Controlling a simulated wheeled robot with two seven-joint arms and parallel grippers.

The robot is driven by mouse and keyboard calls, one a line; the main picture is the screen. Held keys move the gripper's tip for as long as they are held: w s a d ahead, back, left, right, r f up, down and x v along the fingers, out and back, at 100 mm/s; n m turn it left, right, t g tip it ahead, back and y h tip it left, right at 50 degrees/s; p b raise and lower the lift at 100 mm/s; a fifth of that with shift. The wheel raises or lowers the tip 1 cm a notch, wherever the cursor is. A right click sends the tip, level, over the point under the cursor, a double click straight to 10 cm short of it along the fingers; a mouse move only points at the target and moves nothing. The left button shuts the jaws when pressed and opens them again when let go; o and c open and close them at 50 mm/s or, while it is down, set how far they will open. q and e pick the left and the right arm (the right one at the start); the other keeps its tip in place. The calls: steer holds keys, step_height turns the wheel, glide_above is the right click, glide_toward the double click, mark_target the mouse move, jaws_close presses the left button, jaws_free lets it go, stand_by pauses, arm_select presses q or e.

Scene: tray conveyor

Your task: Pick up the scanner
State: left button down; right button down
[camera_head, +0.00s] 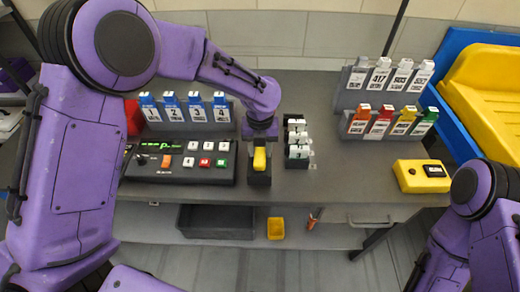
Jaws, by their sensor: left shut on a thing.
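The scanner (259,159) is a small yellow and dark device near the front edge of the dark table, in the middle of the view. It stands upright at a black cradle or base (259,180); whether it is still seated in it cannot be told. My left gripper (261,142) comes down over it from above and is shut on its upper part, which the gripper partly hides. My right arm shows at the lower right, but its gripper is out of view.
A black control panel (150,165) with coloured buttons lies left of the scanner. A yellow box (421,177) lies at the table's right.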

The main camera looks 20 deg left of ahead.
arm_select(q)
steer(key=s+r, duration=0.1)
steer(key=r, duration=0.1)
steer(key=s+r+b, duration=0.1)
steer(key=s+r, duration=0.1)
steer(key=r, duration=0.1)
steer(key=s+r, duration=0.1)
steer(key=r, duration=0.2)
steer(key=shift+s+d, duration=0.1)
steer(key=shift+s, duration=0.25)
steer(key=s+r, duration=0.4)
steer(key=s, duration=0.5)
steer(key=shift+s+r, duration=0.15)
steer(key=shift+s, duration=0.05)
step_height(320, 180, up, 7)
steer(key=p, duration=0.9)
